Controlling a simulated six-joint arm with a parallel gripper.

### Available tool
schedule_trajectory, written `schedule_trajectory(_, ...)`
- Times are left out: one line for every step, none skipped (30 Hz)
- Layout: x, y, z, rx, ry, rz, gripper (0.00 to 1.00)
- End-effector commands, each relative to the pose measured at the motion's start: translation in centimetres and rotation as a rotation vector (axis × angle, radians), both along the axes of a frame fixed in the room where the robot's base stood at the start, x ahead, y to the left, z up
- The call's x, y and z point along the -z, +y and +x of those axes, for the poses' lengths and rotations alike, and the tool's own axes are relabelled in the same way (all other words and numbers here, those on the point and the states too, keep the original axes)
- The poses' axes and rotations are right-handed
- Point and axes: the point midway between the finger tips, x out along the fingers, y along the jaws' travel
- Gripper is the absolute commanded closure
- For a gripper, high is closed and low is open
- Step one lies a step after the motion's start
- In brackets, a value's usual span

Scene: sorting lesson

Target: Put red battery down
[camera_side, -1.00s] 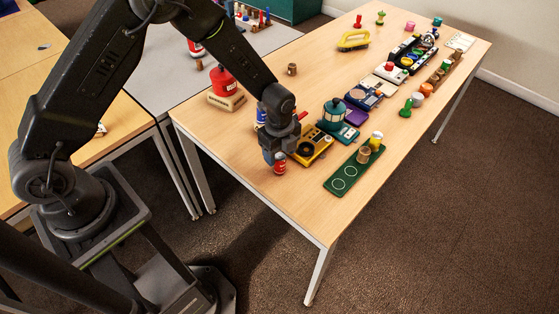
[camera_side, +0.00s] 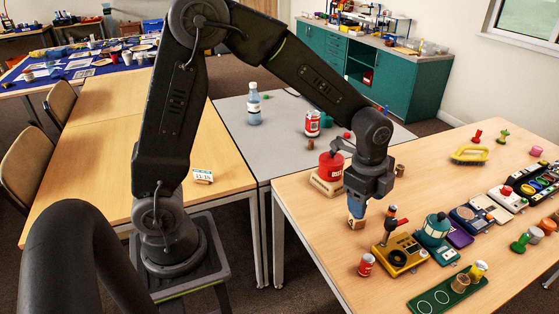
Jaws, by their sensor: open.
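The red battery (camera_side: 366,265), a small red cylinder with a pale band, stands upright on the wooden table near its front left edge. It is apart from my gripper (camera_side: 357,208), left of the yellow device. My gripper is open and points down, further back on the table than the battery. A small blue and tan object (camera_side: 356,220) shows right below its fingertips. I cannot tell whether the jaws are around it or above it.
A yellow device (camera_side: 399,256) with a dark dial stands right of the battery, beside a teal lantern (camera_side: 434,229). A green tray (camera_side: 447,296) with rings lies in front.

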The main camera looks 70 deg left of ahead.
Motion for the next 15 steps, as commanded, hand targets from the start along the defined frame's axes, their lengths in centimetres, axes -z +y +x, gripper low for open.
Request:
schedule_trajectory(-2.5,0.6,-1.3,-0.096,-0.037,-0.016,0.4)
schedule_trajectory(-3.5,0.8,-2.1,-0.156,-0.051,-0.027,0.4)
schedule_trajectory(-4.9,1.2,-3.2,-0.235,-0.072,-0.043,0.4)
schedule_trajectory(-5.9,1.5,-4.1,-0.295,-0.089,-0.056,0.4)
schedule_trajectory(-6.8,1.7,-4.9,-0.353,-0.104,-0.07,0.4)
schedule_trajectory(-7.9,2.1,-6.2,-0.431,-0.124,-0.09,0.4)
schedule_trajectory(-8.6,2.3,-7.1,-0.49,-0.139,-0.105,0.4)
schedule_trajectory(-9.3,2.5,-8.0,-0.546,-0.155,-0.121,0.4)
schedule_trajectory(-10.2,2.8,-9.3,-0.625,-0.175,-0.145,0.4)
schedule_trajectory(-10.7,3.0,-10.3,-0.683,-0.187,-0.162,0.4)
schedule_trajectory(-11.1,3.2,-11.3,-0.739,-0.202,-0.181,0.4)
schedule_trajectory(-11.7,3.5,-12.5,-0.812,-0.22,-0.208,0.4)
schedule_trajectory(-12.0,3.6,-13.4,-0.864,-0.232,-0.227,0.4)
schedule_trajectory(-12.2,3.8,-14.3,-0.915,-0.243,-0.246,0.4)
schedule_trajectory(-12.4,3.9,-15.3,-0.976,-0.256,-0.27,0.4)
